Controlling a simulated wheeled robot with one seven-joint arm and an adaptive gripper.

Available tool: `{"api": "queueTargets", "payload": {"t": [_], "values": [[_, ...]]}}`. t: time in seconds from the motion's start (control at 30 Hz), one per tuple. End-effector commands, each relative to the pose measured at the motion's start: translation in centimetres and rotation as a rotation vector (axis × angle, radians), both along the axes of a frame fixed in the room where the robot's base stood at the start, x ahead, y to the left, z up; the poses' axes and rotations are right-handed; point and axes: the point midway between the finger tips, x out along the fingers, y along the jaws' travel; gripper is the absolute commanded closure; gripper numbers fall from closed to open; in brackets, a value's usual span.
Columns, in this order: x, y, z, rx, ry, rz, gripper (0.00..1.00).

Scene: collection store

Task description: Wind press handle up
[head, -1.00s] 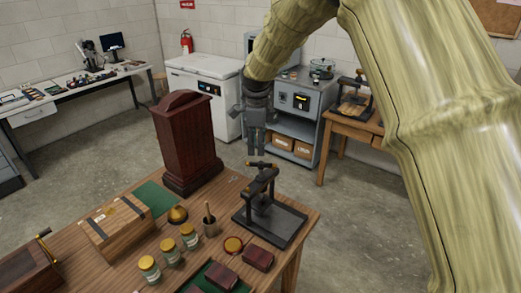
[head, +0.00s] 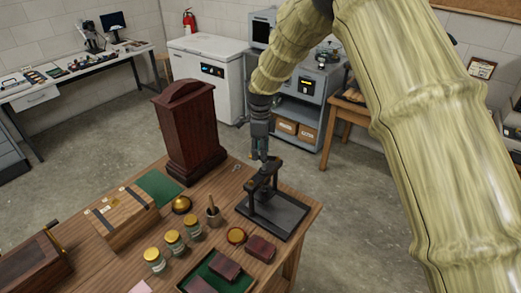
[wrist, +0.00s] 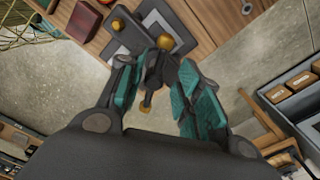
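The small black press (head: 274,212) stands on the wooden table near its right end, with a flat dark base and an upright frame. Its handle at the top is a dark crossbar with brass knobs. My gripper (head: 259,155) points down directly over the top of the press and partly hides the handle. In the wrist view, the teal-padded fingers (wrist: 160,90) are apart, one on each side of the dark handle hub (wrist: 161,66). A brass knob (wrist: 146,106) shows between them. I cannot tell whether either finger touches the handle.
A dark red wooden case (head: 188,130) stands close left of the press. A mortar with pestle (head: 213,216), a brass bell (head: 181,204), several jars (head: 174,243) and dark red boxes (head: 261,248) crowd the table. Open floor (head: 360,220) lies to the right.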

Motion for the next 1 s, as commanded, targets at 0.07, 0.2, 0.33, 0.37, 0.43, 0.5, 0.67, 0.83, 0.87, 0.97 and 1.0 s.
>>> {"api": "queueTargets", "payload": {"t": [0.07, 0.2, 0.33, 0.37, 0.43, 0.5, 0.67, 0.83, 0.87, 0.97, 1.0], "values": [[0.0, 0.0, -0.6, 0.000, 0.002, 0.000, 0.65], [-0.4, 0.0, -0.9, 0.001, -0.004, -0.001, 0.65], [-0.4, 0.0, -1.2, 0.001, -0.004, 0.000, 0.65], [-0.3, 0.0, -1.3, 0.001, -0.004, 0.000, 0.65], [-0.1, 0.1, -1.5, 0.001, -0.003, 0.000, 0.65], [0.0, 0.1, -1.6, 0.000, -0.001, 0.001, 0.65], [0.1, 0.1, -1.7, 0.000, 0.001, 0.001, 0.84], [0.2, 0.0, -1.6, 0.001, -0.001, 0.000, 1.00], [0.2, 0.0, -1.6, 0.001, -0.002, 0.000, 1.00], [0.2, 0.0, -1.5, 0.001, -0.002, 0.000, 1.00], [0.2, 0.0, -1.4, 0.001, -0.002, 0.000, 1.00]]}}
